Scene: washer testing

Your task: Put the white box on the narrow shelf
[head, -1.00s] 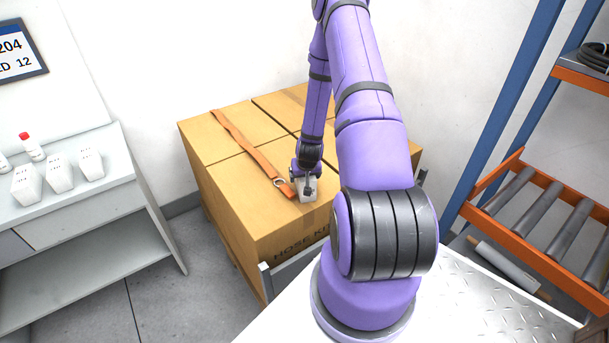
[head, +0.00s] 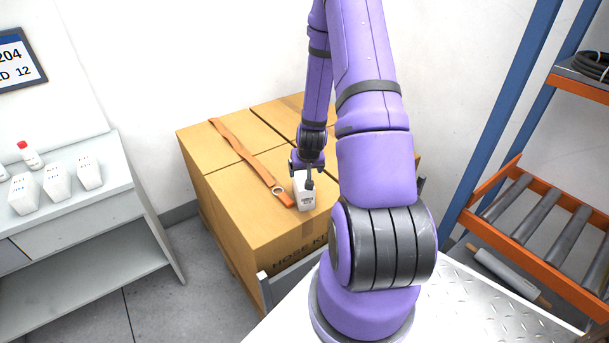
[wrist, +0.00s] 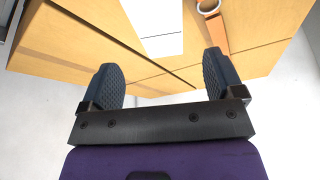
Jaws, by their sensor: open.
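The white box (head: 303,195) stands on top of the stacked brown cartons, close to the ring end of an orange-brown strap. My gripper (head: 306,170) is open at the box's far side, and a dark part of it overlaps the box in the head view. In the wrist view the white box (wrist: 155,22) shows ahead of my gripper (wrist: 160,62), past the fingertips, with nothing between the pads. A roller shelf (head: 515,158) with an orange frame stands at the right, and a higher shelf (head: 585,82) holds a black coil. I cannot tell which is the narrow shelf.
The cartons (head: 240,205) fill the middle, with the strap (head: 245,157) across them. A white cabinet (head: 100,208) at the left holds several white containers and a red-capped bottle (head: 29,156). A rolled item (head: 508,275) lies under the roller shelf. Floor shows between cabinet and cartons.

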